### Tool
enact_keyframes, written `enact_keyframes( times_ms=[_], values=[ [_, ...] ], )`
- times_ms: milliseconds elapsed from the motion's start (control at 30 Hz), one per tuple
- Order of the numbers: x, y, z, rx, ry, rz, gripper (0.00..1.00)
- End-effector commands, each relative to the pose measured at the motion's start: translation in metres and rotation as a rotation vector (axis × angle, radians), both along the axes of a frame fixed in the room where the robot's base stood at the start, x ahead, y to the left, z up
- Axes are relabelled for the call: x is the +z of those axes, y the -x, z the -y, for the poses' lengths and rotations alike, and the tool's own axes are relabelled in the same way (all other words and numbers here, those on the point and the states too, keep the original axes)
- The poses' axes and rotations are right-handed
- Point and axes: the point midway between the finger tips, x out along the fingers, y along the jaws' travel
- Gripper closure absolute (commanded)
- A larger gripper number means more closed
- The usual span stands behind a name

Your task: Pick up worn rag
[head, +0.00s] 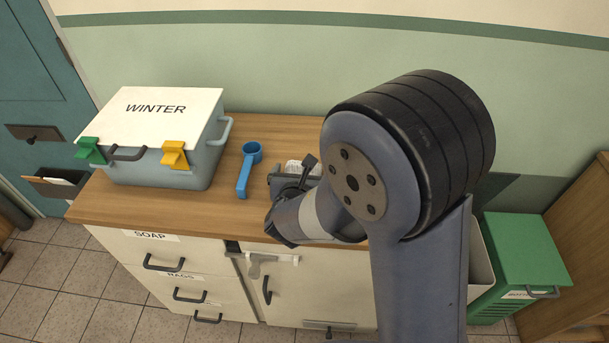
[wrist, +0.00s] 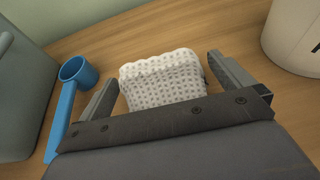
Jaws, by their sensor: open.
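The worn rag (wrist: 162,80) is a white cloth with a grey check pattern, lying bunched on the wooden countertop. In the wrist view it sits between the two fingers of my gripper (wrist: 160,84), which are spread apart on either side of it. The right finger is close to the rag's edge; I cannot tell if it touches. In the head view only a small part of the rag (head: 294,166) shows behind my gripper (head: 291,175), and my arm hides the countertop to its right.
A blue scoop (head: 247,168) lies left of my gripper. A grey box with a lid marked WINTER (head: 160,108) stands farther left on the countertop (head: 130,208). A white container (wrist: 295,38) stands to the right in the wrist view. The wall is behind.

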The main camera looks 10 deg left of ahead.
Motion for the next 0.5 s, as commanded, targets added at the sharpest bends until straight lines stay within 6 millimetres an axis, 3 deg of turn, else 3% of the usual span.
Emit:
enact_keyframes(
  times_ms=[200,500],
  values=[
    [-0.01,-0.026,0.002,-0.001,0.0,-0.001,0.0],
    [-0.011,-0.029,0.001,0.0,-0.001,0.0,0.01]
  ],
)
